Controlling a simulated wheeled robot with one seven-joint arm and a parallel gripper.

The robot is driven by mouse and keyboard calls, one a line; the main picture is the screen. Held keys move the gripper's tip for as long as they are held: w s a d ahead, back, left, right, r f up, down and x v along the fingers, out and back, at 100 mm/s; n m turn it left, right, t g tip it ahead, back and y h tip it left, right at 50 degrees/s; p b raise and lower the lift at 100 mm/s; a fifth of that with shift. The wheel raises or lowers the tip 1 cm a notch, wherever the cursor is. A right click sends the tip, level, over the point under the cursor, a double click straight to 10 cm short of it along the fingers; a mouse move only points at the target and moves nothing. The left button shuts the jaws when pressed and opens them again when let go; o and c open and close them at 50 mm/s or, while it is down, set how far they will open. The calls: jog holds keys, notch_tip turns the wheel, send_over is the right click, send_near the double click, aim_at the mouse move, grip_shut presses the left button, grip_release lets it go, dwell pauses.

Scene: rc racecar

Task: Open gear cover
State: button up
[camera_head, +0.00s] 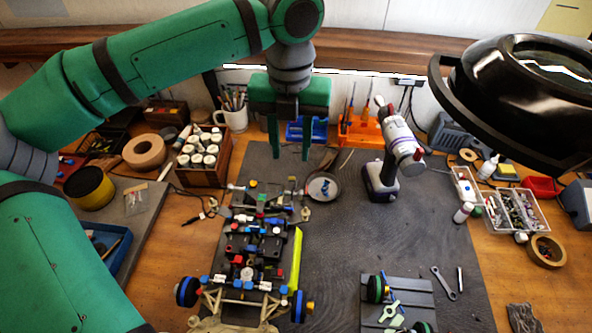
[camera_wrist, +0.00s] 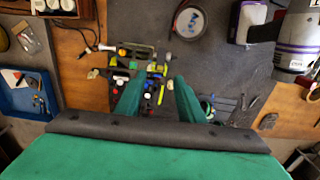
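The partly built RC car (camera_head: 250,250) lies lengthwise on the dark mat, with blue-rimmed wheels at its near end. It carries small red, blue, black and white parts and a yellow-green strip (camera_head: 296,262) on its right side. I cannot tell which part is the gear cover. My green gripper (camera_head: 290,154) hangs above and beyond the car's far end, fingers down, apart and empty. In the wrist view, the fingers (camera_wrist: 157,88) are spread, with the car (camera_wrist: 142,72) below and between them. The fingers partly hide the car there.
A round dish (camera_head: 322,187) and a drill (camera_head: 390,160) stand right of the car. A grey plate with wheels (camera_head: 408,293) and a wrench (camera_head: 443,283) lie at near right. A bottle crate (camera_head: 203,160) stands left. A black lamp (camera_head: 520,95) overhangs the right. The mat's middle right is clear.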

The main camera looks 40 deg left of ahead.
aim_at(292, 179)
notch_tip(292, 179, down, 10)
jog(key=shift+r, duration=0.25)
jog(key=shift+c, duration=0.7)
grip_shut()
